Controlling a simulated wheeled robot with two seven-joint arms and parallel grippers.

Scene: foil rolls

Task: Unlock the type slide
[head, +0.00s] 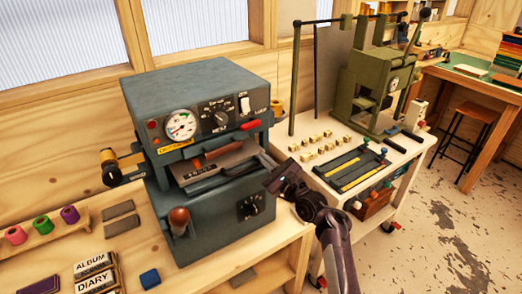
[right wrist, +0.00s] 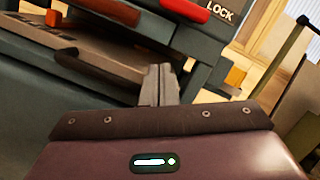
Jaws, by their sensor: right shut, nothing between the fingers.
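The grey-blue foil press (head: 200,105) stands on the wooden bench. A red lever (head: 250,125) sits on its right front; in the right wrist view the red lever (right wrist: 185,10) is beside the word LOCK (right wrist: 221,12). A flat slide plate (head: 222,165) lies in the press opening; its surface with dark marks (right wrist: 50,35) shows in the right wrist view. My right gripper (head: 267,160) is at the right side of the opening, below the lever. Its fingers (right wrist: 158,84) are shut and empty; I cannot tell whether they touch the press. My left gripper is not in view.
A brown knob (head: 179,217) and a dial (head: 250,207) are on the press's lower front. Colored foil rolls (head: 42,226) and label blocks (head: 93,265) lie at left. A cart (head: 400,160) with a green press (head: 375,80) and small type blocks stands at right.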

